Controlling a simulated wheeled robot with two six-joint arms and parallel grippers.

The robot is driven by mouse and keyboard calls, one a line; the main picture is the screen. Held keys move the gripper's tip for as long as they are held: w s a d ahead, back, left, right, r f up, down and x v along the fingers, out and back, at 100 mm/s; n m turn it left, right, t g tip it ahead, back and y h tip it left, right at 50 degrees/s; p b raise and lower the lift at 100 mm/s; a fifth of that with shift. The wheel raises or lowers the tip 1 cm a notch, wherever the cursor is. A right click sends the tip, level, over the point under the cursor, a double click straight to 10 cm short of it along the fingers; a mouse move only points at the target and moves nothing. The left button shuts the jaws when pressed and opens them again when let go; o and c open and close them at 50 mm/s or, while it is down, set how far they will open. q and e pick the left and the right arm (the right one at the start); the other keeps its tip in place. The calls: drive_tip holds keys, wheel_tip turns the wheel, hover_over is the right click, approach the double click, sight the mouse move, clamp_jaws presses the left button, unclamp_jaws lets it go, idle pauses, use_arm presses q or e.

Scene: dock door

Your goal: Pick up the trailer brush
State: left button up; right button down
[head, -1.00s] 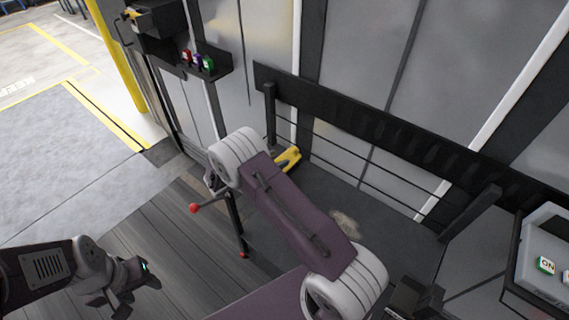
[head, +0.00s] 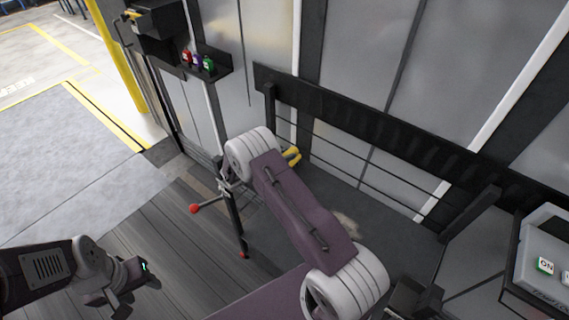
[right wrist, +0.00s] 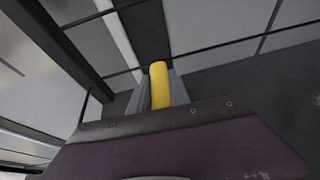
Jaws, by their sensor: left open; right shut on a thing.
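A yellow bar-shaped grip (right wrist: 159,84), which I take to be the trailer brush's handle, stands between the grey fingers of my right gripper (right wrist: 160,92) in the right wrist view. The gripper is shut on it. In the head view a yellow piece (head: 292,157) shows just beyond my right arm, by the low rail; the arm hides the rest, and the right fingers cannot be made out there. No bristles can be made out. My left gripper (head: 133,283) is open and empty at the lower left, above the plank floor.
A dark rail (head: 370,130) runs along the grey wall panels. A thin stand with a red knob (head: 194,209) is close to my right wrist. A shelf with small coloured bottles (head: 197,63) hangs at upper left. A control box (head: 545,260) is at right. A pale patch (head: 346,225) marks the floor.

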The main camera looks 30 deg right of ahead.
drive_tip(key=shift+a+r, duration=0.15)
drive_tip(key=shift+r, duration=0.1)
wheel_tip(320, 180, up, 7)
drive_tip(key=shift+f, duration=0.1)
drive_tip(key=s+a, duration=0.4)
drive_tip(key=a, duration=0.5)
drive_tip(key=s+a, duration=0.3)
drive_tip(key=a, duration=0.6)
drive_tip(key=shift+s+f+b, duration=0.15)
drive_tip(key=shift+s+b, duration=0.2)
